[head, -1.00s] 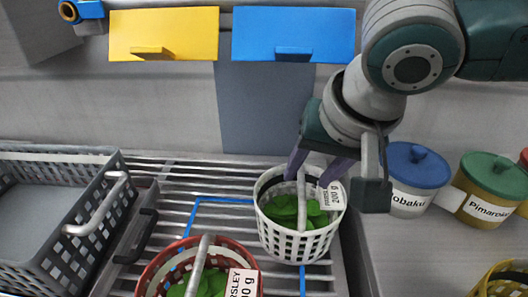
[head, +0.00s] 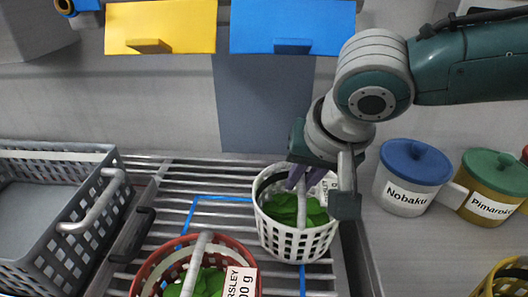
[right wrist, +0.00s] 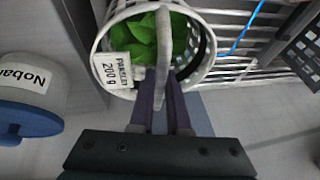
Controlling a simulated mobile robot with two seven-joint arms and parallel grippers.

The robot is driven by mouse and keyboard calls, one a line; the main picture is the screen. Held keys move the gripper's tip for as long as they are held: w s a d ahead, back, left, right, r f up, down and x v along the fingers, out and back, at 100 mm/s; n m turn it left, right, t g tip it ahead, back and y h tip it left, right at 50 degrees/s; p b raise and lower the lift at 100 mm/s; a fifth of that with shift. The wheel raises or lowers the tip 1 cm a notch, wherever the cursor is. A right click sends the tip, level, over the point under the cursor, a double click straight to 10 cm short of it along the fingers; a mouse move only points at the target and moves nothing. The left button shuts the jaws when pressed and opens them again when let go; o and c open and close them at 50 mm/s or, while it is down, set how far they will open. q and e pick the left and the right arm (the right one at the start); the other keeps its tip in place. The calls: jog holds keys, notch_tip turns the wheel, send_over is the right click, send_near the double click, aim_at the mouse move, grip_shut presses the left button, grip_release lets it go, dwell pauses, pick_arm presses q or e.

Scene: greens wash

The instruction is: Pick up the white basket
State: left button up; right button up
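The white basket (head: 293,241) stands upright on the slatted rack and holds green leaves (head: 296,209). Its grey handle arches over the top, and a tag reading "PARSLEY 200 g" (right wrist: 113,69) hangs at its rim. My right gripper (head: 306,181) reaches down from above at the handle. In the right wrist view, the purple fingers (right wrist: 162,92) lie close on both sides of the handle (right wrist: 163,50) and look shut on it. The fingertips are partly hidden in the head view. My left gripper is not in view.
A red basket (head: 149,268) with leaves stands in front, close to the white one. A grey crate (head: 72,225) is at left. Lidded pots, "Nobaku" (head: 408,197) and "Pimaro..." (head: 487,203), stand at right. A yellow basket (head: 508,281) is at the lower right.

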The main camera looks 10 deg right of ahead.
grip_shut()
dwell(1.1)
jog(key=shift+r, duration=0.2)
